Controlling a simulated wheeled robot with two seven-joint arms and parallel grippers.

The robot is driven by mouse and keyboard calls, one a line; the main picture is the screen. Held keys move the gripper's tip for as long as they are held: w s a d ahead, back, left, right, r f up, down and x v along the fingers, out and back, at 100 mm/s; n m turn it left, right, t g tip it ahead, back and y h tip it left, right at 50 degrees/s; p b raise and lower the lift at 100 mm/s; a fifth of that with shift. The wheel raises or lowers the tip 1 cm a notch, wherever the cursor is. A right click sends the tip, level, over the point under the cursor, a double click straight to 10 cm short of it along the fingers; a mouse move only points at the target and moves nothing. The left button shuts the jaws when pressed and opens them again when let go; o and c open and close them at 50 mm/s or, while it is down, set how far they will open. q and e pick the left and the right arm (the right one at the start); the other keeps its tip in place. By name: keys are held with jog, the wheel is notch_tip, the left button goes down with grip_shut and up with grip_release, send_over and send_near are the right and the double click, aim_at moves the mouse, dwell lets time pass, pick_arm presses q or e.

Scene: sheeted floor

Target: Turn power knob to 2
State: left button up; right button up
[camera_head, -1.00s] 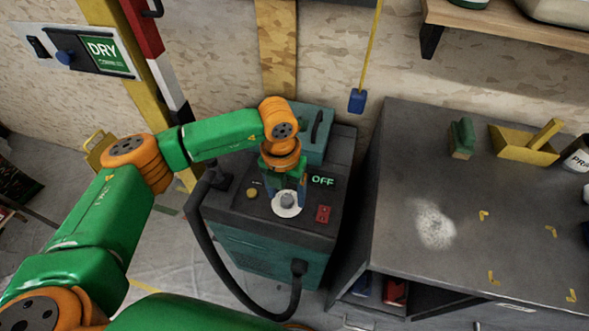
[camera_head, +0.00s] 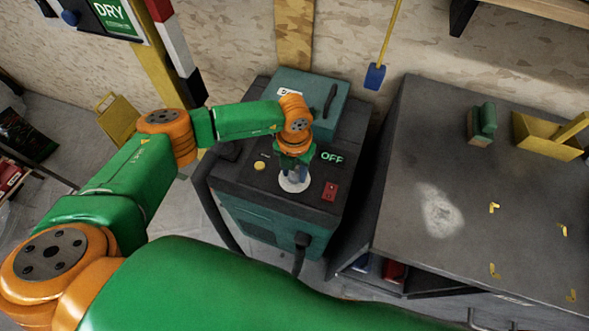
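The power knob (camera_head: 294,182) is a small grey knob on a round white dial on top of the dark and teal machine (camera_head: 262,218). My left gripper (camera_head: 294,174) points down directly over the knob, and its fingers are at or around it. The fingertips are small and partly hidden by the wrist, so I cannot tell whether they grip the knob. The dial's numbers are too small to read. A lit display (camera_head: 332,157) beside the dial reads OFF. My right gripper is not in view.
A red switch (camera_head: 330,191) and a yellow button (camera_head: 260,166) flank the dial. A black hose (camera_head: 215,215) runs down the machine's left side. A grey workbench (camera_head: 440,160) stands close on the right, with a green block (camera_head: 481,123) and a yellow tray (camera_head: 545,140).

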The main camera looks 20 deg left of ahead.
pick_arm(q)
grip_shut()
jog(key=m+b, duration=0.2)
jog(key=shift+w+f+m, duration=0.1)
jog(key=shift+f+m, duration=0.1)
jog(key=shift+m, duration=0.2)
jog(key=m+b, duration=0.3)
jog(key=shift+m, duration=0.3)
jog(key=m+b, duration=0.3)
jog(key=shift+r+m+b, duration=0.15)
jog(key=shift+m+b, duration=0.6)
jog(key=shift+m, duration=0.45)
jog(key=shift+r, duration=0.1)
